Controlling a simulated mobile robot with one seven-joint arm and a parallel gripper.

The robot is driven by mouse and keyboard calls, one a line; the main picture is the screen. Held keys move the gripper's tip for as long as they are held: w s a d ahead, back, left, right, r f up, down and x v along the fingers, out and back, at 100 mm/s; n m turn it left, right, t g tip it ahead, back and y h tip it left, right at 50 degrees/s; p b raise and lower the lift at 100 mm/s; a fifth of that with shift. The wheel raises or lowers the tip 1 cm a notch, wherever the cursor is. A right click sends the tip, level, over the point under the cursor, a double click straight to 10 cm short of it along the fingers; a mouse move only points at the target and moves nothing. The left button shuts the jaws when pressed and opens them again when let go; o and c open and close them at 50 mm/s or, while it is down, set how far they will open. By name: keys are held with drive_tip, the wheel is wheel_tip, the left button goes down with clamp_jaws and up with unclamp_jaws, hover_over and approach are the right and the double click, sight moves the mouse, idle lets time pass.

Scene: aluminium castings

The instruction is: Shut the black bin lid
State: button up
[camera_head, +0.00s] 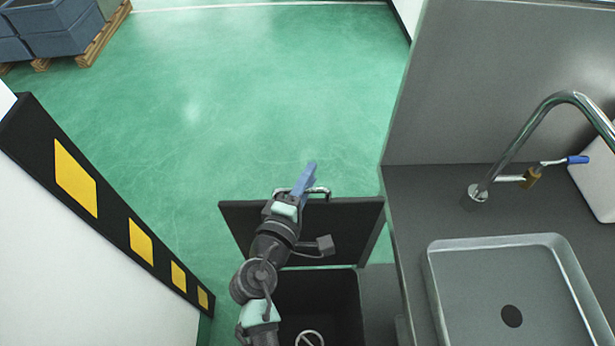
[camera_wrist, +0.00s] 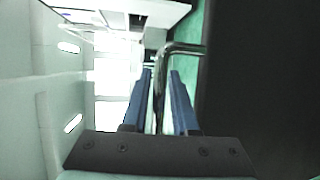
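The black bin lid (camera_head: 350,225) stands raised behind the open black bin (camera_head: 335,290). A metal bar handle (camera_head: 322,191) is fixed along the lid's upper edge. My gripper (camera_head: 308,176) is at this handle, with its blue fingers pointing up and away past the lid's edge. In the wrist view the bar handle (camera_wrist: 162,75) runs between the two blue fingers of my gripper (camera_wrist: 162,100). Narrow gaps show on both sides of the bar, so the fingers look open around it. The dark lid (camera_wrist: 265,90) fills the right of that view. My arm hides part of the lid and bin.
A grey counter (camera_head: 400,220) with a sink (camera_head: 510,300) and a tap (camera_head: 530,130) stands to the right of the bin. A white wall with a black and yellow strip (camera_head: 118,220) is on the left. The green floor beyond the lid is clear.

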clamp_jaws()
idle(1.3)
